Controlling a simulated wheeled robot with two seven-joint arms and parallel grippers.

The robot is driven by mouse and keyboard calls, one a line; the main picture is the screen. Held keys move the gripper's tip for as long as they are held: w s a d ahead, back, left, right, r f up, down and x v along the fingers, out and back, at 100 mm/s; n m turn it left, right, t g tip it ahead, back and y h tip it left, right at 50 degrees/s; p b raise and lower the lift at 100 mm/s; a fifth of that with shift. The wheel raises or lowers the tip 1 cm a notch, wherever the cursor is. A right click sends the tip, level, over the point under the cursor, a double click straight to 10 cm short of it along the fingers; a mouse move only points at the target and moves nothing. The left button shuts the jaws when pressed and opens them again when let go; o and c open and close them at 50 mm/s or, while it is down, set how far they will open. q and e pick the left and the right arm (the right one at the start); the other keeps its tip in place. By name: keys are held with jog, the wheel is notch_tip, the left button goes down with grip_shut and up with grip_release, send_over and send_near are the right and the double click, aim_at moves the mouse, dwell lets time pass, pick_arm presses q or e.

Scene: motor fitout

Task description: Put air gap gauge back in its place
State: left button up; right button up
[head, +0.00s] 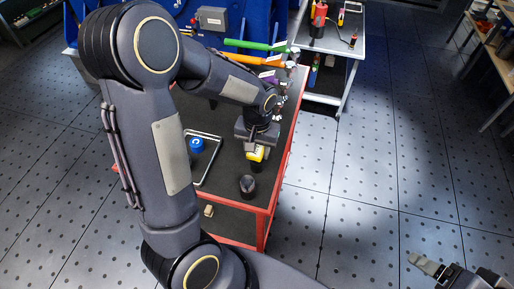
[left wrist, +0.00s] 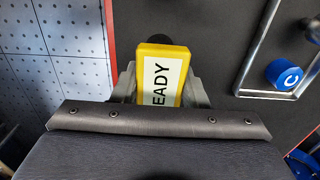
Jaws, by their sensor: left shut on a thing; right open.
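My left gripper (head: 257,148) is over the dark top of the red cart and shut on a yellow block (head: 256,154). In the left wrist view the yellow block (left wrist: 160,78) sits between the fingers, with a white label showing "EADY". I cannot tell whether this block is the air gap gauge, or whether it touches the cart top. A dark round object (head: 248,186) stands on the cart just in front of it. My right gripper (head: 430,264) is at the lower right, open, over the floor and away from the cart.
The red cart (head: 262,228) has a wire frame (head: 208,165) and a blue round item (head: 197,145) left of my left gripper. Green (head: 250,44) and orange (head: 250,60) handled tools lie at its far end. A grey trolley (head: 335,75) stands beyond. Floor to the right is clear.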

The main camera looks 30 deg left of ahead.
aim_at(257, 147)
pick_arm(q)
jog(key=shift+f+b, duration=0.35)
jog(key=shift+f, duration=0.15)
jog(key=o, duration=1.4)
notch_tip(257, 147, up, 7)
jog(key=shift+f, duration=0.1)
jog(key=shift+r, duration=0.55)
